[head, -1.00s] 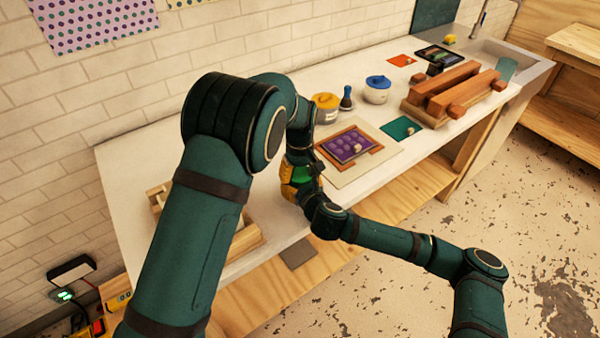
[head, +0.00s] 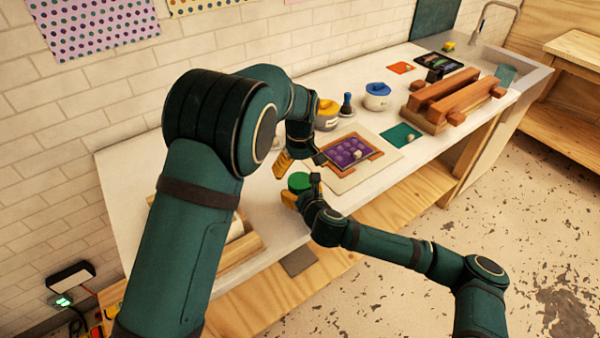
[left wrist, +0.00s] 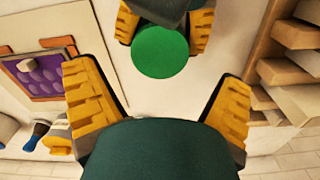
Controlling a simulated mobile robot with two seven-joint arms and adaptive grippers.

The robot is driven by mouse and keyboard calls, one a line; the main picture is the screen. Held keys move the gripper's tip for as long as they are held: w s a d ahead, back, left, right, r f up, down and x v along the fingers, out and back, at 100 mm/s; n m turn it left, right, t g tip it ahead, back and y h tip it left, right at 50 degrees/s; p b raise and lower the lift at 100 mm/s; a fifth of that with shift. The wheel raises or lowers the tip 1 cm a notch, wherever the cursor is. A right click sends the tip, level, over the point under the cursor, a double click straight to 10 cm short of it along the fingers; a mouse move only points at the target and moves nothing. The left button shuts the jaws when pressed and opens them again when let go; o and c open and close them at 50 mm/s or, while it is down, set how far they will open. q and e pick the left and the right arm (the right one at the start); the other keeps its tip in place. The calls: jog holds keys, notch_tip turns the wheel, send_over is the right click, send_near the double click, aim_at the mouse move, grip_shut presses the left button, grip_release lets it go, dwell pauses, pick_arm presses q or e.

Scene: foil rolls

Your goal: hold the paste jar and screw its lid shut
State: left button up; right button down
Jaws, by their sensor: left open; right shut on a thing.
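The paste jar shows mainly as its round green lid (head: 299,182), near the front edge of the counter. My right gripper (head: 303,192) is shut on the jar, with its yellow fingers around it below the lid. My left gripper (head: 300,162) is open and empty, above and behind the lid and apart from it. In the left wrist view the green lid (left wrist: 160,52) lies ahead of my open yellow fingers, and the right gripper's fingers stand either side of the jar. The jar's body is mostly hidden, and I cannot tell how tightly the lid sits.
A purple printing screen in a wooden frame (head: 372,155) lies right of the jar. A wooden rack (head: 238,255) is partly hidden behind my left arm.

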pick_arm(q)
jog(key=shift+o, duration=0.4)
notch_tip(320, 180, up, 12)
dwell(0.5)
pick_arm(e)
grip_release()
jog(key=v, duration=1.2)
